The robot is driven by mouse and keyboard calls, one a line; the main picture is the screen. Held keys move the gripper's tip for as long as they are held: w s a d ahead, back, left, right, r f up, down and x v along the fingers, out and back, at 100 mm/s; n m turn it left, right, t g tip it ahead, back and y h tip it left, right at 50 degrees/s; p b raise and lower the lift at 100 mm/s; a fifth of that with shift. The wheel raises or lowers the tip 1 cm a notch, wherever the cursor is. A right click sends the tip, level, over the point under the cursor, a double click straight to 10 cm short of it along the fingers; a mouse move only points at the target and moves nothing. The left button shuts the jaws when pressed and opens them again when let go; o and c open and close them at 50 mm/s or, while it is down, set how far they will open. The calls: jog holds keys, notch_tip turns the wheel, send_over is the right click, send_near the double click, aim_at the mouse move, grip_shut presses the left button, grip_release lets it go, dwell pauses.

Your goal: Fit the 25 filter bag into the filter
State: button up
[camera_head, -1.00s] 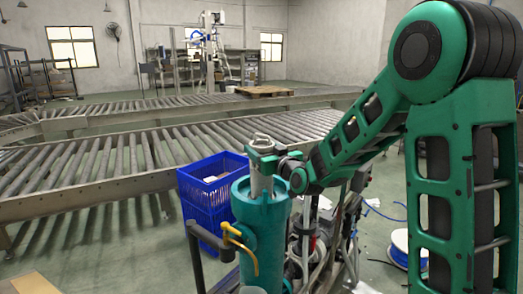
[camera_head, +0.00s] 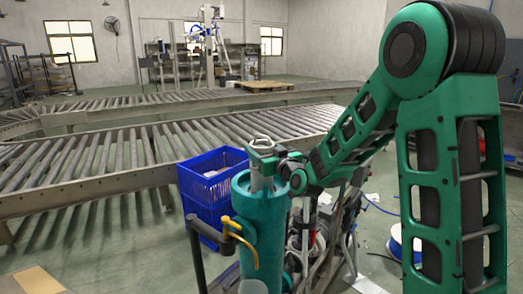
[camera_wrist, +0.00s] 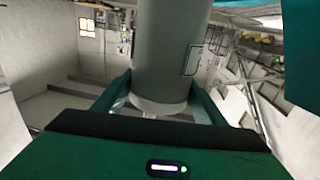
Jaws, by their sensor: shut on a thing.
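The filter (camera_head: 262,230) is an upright teal cylinder with an open top, in the lower middle of the head view. The filter bag (camera_head: 262,183) is a grey-white cylinder with a pale ring handle on top. It stands upright, its lower part hidden inside the filter's mouth. My gripper (camera_head: 263,158) is shut on the filter bag near its top, just above the rim. In the wrist view the bag (camera_wrist: 170,50) fills the middle, with a finger on each side. How deep the bag sits inside is hidden.
A yellow-handled valve (camera_head: 238,232) and a dark post (camera_head: 200,250) stand left of the filter. A blue crate (camera_head: 210,180) is behind it. Pipes and hoses (camera_head: 315,235) crowd its right side. Roller conveyors (camera_head: 110,160) cross behind, and a cable spool (camera_head: 397,245) lies at right.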

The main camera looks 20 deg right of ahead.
jog(key=shift+f, duration=1.75)
jog(key=shift+r, duration=0.1)
